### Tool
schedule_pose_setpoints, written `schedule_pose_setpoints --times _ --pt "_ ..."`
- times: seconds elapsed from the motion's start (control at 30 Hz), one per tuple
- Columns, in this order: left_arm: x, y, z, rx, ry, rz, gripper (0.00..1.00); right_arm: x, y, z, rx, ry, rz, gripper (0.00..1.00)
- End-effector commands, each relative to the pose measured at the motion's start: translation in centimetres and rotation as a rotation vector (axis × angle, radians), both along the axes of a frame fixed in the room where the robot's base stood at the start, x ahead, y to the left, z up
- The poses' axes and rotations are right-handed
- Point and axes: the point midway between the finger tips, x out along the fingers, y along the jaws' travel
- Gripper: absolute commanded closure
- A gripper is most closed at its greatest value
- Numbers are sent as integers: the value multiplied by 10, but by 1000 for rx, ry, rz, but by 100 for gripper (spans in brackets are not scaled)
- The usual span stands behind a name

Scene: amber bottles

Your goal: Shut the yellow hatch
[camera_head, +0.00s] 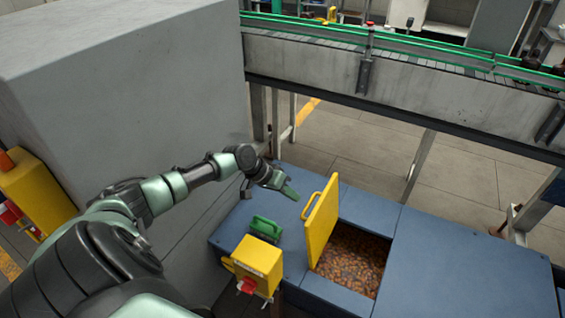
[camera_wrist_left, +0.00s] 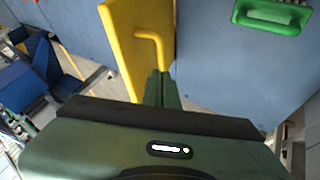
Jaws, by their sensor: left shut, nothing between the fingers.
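The yellow hatch (camera_head: 321,220) stands open, close to upright, at the left edge of an opening in the blue bench top (camera_head: 455,255). Amber bottles (camera_head: 350,258) fill the opening. My left gripper (camera_head: 291,193) is shut and empty, just left of and behind the hatch, above the bench. In the left wrist view the hatch (camera_wrist_left: 140,50) and its bent yellow handle (camera_wrist_left: 152,42) are just beyond the shut fingers (camera_wrist_left: 157,88). I cannot tell whether the fingers touch the hatch. My right gripper is not in view.
A green handle (camera_head: 265,228) and a yellow box with a red knob (camera_head: 258,262) are at the bench's left. A grey block (camera_head: 120,80) stands left. A conveyor (camera_head: 400,70) runs behind. The bench top right of the opening is clear.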

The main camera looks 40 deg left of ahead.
Motion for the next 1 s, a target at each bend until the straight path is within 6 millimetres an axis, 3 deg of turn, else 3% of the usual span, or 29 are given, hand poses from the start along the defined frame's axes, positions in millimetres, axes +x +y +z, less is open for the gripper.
schedule_pose_setpoints --times 0.1,0.37,0.83,1.0 --pt "13 -12 -14 -3 -2 0 100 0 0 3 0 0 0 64" --pt "18 -42 -7 1 1 -1 100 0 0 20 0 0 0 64" --pt "19 -46 -8 2 0 0 100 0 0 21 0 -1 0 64" --pt "20 -52 -3 22 6 -1 100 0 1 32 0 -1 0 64"
